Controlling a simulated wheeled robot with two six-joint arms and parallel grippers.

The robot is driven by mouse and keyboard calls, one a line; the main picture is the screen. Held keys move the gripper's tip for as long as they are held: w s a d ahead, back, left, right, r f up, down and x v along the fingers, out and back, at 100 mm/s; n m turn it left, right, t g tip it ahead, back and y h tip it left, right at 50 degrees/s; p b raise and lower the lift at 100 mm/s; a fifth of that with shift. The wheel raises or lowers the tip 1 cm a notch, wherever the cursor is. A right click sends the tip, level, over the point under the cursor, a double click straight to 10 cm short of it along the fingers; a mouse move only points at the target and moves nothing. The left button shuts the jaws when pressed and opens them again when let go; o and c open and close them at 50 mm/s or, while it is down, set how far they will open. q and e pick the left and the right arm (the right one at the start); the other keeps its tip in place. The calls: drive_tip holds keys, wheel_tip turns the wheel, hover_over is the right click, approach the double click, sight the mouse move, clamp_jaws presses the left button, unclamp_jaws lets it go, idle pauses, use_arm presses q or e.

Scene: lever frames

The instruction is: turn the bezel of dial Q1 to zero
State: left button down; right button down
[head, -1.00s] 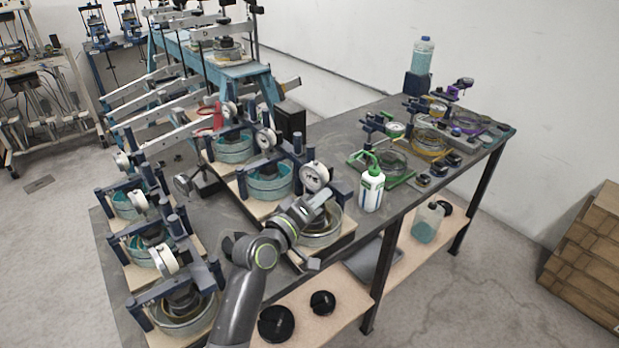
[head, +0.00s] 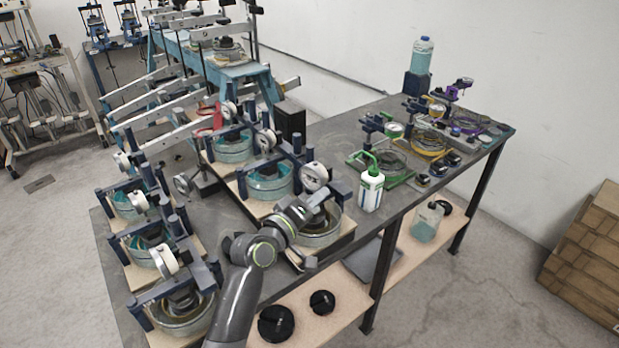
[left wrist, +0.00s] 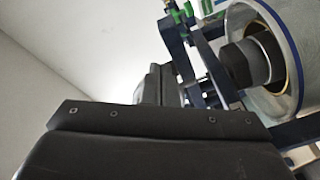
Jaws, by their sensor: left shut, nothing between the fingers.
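Several white-faced dials stand on blue frames over round cells on the table. No label is readable, so I cannot tell which is Q1. The dial (head: 315,176) closest to my left gripper (head: 312,197) is on the front right frame; its bezel faces the head camera. The gripper is just below this dial in the picture, in front of its cell (head: 318,234); I cannot tell whether they touch. In the left wrist view the dark fingers (left wrist: 158,85) are together and hold nothing, and no dial face shows. My right gripper is in neither view.
More dial frames stand to the left, one dial (head: 166,263) close to my arm. A white and green bottle (head: 371,190) stands right of the gripper. Rings and clamps lie farther right. The wrist view shows a cell with a dark cylinder (left wrist: 245,62) beside the fingers.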

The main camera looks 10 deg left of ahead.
use_arm(q)
drive_tip(key=shift+a+p, duration=0.1)
drive_tip(key=shift+p, duration=0.2)
drive_tip(key=shift+f, duration=0.3)
drive_tip(key=v, duration=0.6)
drive_tip(key=shift+d, duration=0.3)
